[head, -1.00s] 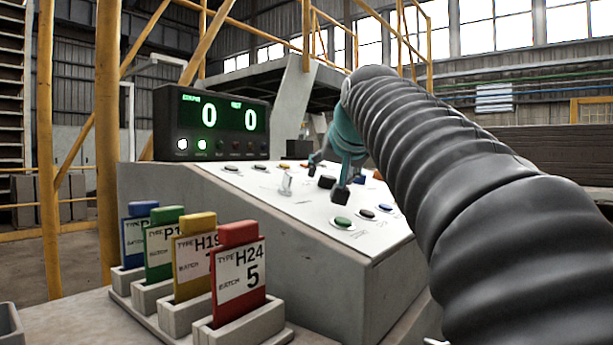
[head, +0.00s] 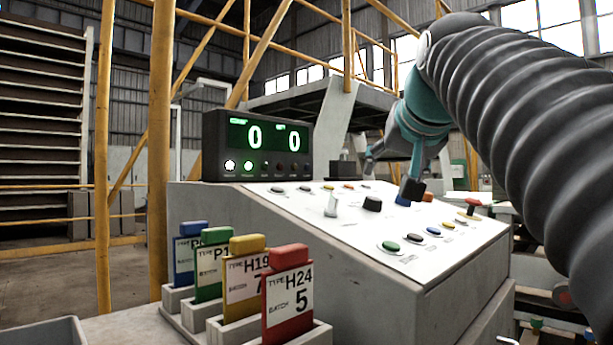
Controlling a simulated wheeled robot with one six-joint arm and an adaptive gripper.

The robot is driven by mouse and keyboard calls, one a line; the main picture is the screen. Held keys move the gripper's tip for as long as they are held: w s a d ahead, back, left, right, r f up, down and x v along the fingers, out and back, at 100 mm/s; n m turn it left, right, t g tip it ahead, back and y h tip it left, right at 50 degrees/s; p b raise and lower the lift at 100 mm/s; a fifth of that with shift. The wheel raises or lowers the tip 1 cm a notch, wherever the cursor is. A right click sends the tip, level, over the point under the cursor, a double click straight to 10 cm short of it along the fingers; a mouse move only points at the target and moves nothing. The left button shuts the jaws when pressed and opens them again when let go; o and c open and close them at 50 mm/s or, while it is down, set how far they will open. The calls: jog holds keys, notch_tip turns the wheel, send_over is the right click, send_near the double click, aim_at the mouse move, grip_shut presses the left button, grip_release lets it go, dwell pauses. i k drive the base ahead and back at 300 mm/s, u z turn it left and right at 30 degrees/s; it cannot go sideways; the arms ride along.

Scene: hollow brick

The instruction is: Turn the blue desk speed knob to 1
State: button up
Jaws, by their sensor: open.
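The grey control desk (head: 340,250) has a sloped white top with several buttons and knobs. A patch of blue (head: 403,200), which looks like the blue speed knob, shows right beside the near dark fingertip and is partly hidden by it; its setting cannot be read. My teal gripper (head: 391,176) is over the right part of the desk top, fingers spread apart and pointing down, with nothing seen between them. I cannot tell whether a fingertip touches the blue knob. A black knob (head: 372,203) and a pale lever-like knob (head: 331,206) stand to its left.
A display box (head: 257,145) at the desk's back reads 0 and 0. A rack of blue, green, yellow and red tagged cards (head: 289,290) stands at the front. Green (head: 390,246) and other buttons line the near edge. My ribbed arm covers the right side.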

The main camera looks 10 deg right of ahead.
aim_at(398, 201)
jog(key=k, duration=1)
